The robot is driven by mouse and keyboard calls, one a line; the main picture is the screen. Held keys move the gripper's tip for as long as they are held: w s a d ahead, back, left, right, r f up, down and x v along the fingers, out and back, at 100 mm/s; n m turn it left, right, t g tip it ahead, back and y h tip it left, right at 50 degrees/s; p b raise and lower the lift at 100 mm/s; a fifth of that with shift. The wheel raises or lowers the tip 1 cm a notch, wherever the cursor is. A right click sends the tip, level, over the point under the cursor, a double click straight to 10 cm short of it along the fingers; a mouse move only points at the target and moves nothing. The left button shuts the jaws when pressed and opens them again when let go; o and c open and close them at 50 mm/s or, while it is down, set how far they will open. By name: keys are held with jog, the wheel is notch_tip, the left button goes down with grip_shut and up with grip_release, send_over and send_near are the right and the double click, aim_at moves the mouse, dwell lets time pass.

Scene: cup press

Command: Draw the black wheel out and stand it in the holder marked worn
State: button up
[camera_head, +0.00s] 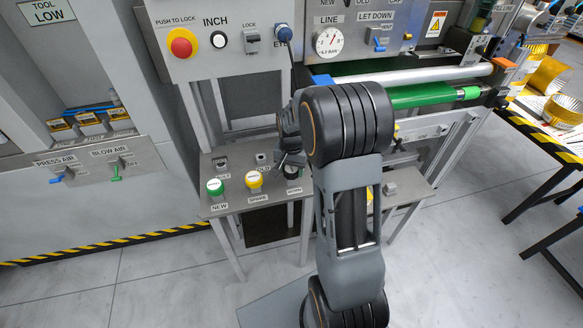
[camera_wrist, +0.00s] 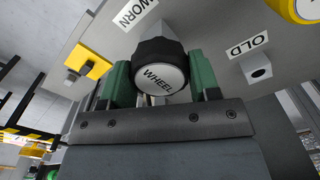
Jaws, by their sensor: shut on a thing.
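The black wheel (camera_wrist: 162,68), with a white face lettered WHEEL, is between the green jaws of my gripper (camera_wrist: 158,82) in the wrist view. My gripper is shut on it. In the head view the black wheel (camera_head: 291,172) shows small and partly hidden under my gripper (camera_head: 288,160), at the shelf's WORN place. The WORN label (camera_wrist: 135,12) is just beyond the wheel in the wrist view. The holder there is hidden by the wheel, so I cannot tell whether the wheel is seated in it.
On the grey shelf (camera_head: 225,206) stand a green knob (camera_head: 215,187) at NEW and a yellow one (camera_head: 254,180) at SPARE. An OLD label (camera_wrist: 247,46) sits beside a small dark socket (camera_wrist: 260,72). A green roller (camera_head: 420,95) lies behind my arm. Open floor is in front.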

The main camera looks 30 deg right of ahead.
aim_at(291, 168)
jog(key=o, duration=1.1)
notch_tip(291, 168, up, 14)
jog(key=p, duration=0.2)
jog(key=shift+f, duration=0.15)
dwell(0.4)
